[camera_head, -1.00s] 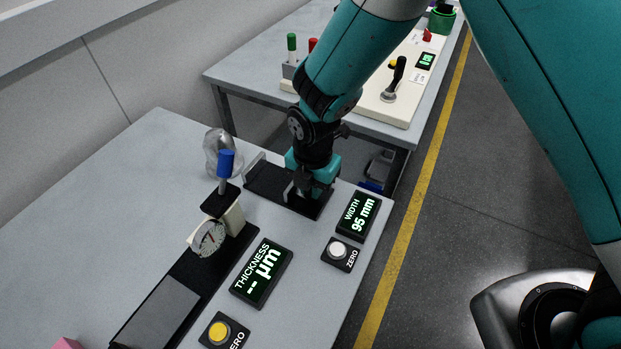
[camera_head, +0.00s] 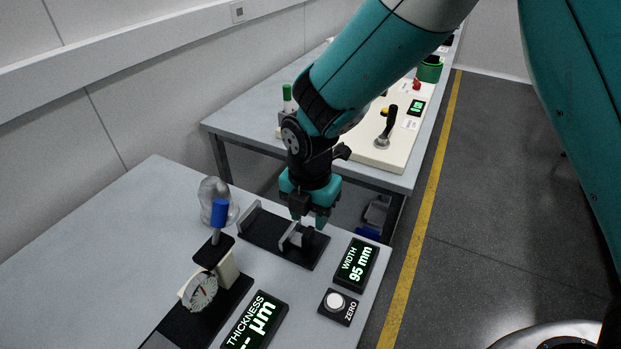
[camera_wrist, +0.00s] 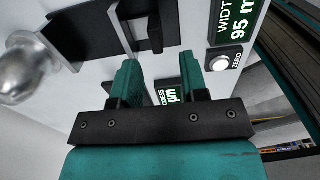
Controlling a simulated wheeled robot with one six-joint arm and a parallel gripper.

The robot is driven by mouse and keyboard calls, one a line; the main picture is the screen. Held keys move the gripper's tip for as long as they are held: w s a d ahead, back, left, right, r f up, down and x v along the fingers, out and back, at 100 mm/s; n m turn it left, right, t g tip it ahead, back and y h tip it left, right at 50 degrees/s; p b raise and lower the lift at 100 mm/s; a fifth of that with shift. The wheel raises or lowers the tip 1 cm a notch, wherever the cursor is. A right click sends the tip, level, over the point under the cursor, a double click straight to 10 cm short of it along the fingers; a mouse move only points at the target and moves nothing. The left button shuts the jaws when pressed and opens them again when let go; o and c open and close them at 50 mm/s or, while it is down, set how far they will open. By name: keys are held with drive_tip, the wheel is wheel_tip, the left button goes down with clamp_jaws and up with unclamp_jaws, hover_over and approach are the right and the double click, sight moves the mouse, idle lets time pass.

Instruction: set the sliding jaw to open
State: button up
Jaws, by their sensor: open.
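The width gauge is a black base (camera_head: 262,236) with an upright grey fixed jaw (camera_head: 249,216) at its left end. The grey sliding jaw (camera_head: 288,236), with a dark knob (camera_head: 308,238) beside it, stands toward the right end, with a clear gap between the jaws. The width display (camera_head: 357,263) reads 95 mm. My gripper (camera_head: 309,218) is just above the sliding jaw's end and partly overlaps it in the head view. In the wrist view my gripper (camera_wrist: 162,85) has its fingers apart with nothing between them; the gauge base (camera_wrist: 85,32) lies beyond them.
A second table (camera_head: 235,122) with a lever panel (camera_head: 390,150) stands behind.

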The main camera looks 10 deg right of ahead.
sight(310, 233)
wheel_tip(310, 233, up, 11)
drive_tip(key=shift+f+b, duration=0.2)
drive_tip(key=shift+b, duration=0.2)
drive_tip(key=s+d+r+m+y, duration=0.2)
drive_tip(key=s+d+m, duration=0.3)
drive_tip(key=s+m, duration=0.4)
drive_tip(key=s+d+r+m+y, duration=0.2)
drive_tip(key=s+d+r+m, duration=0.3)
drive_tip(key=s+m, duration=0.4)
drive_tip(key=m, duration=0.4)
drive_tip(key=shift+d, duration=0.15)
